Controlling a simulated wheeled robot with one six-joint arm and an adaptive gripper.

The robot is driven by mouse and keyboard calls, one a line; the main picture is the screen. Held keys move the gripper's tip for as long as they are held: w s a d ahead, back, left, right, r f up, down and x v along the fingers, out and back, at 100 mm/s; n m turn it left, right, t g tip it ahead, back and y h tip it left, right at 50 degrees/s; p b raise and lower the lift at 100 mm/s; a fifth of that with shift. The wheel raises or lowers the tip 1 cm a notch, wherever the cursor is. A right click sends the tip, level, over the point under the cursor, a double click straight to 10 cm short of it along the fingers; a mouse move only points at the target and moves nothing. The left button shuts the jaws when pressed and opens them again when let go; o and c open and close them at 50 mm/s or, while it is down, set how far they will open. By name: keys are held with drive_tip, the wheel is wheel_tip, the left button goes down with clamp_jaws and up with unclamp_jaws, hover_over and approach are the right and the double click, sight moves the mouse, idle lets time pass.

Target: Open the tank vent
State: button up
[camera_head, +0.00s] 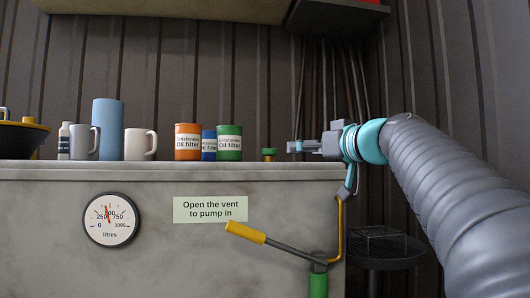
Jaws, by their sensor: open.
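The grey tank (140,190) fills the lower left and middle. A small green-topped fitting (268,154) stands on the tank top right of the cans; it looks like the vent, but it is too small to tell whether it is open or shut. My gripper (294,147) points left, just right of the green fitting and slightly above its level. It is open, with no object visible in it. A gap shows between it and the fitting in this view. A label (210,209) on the tank front reads "Open the vent to pump in".
Mugs, a blue cylinder (109,129) and oil filter cans (187,142) stand left along the tank top. A gauge (110,219), a yellow-gripped pump lever (246,232) and a yellow pipe (340,225) are at the front. A dark round grill (385,250) stands at right.

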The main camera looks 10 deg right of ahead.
sight(274, 152)
drive_tip(key=p+x, duration=0.3)
drive_tip(key=x, duration=1)
drive_tip(key=shift+w+p, duration=0.1)
drive_tip(key=shift+p, duration=0.3)
drive_tip(key=c, duration=1.1)
drive_tip(key=shift+f, duration=0.15)
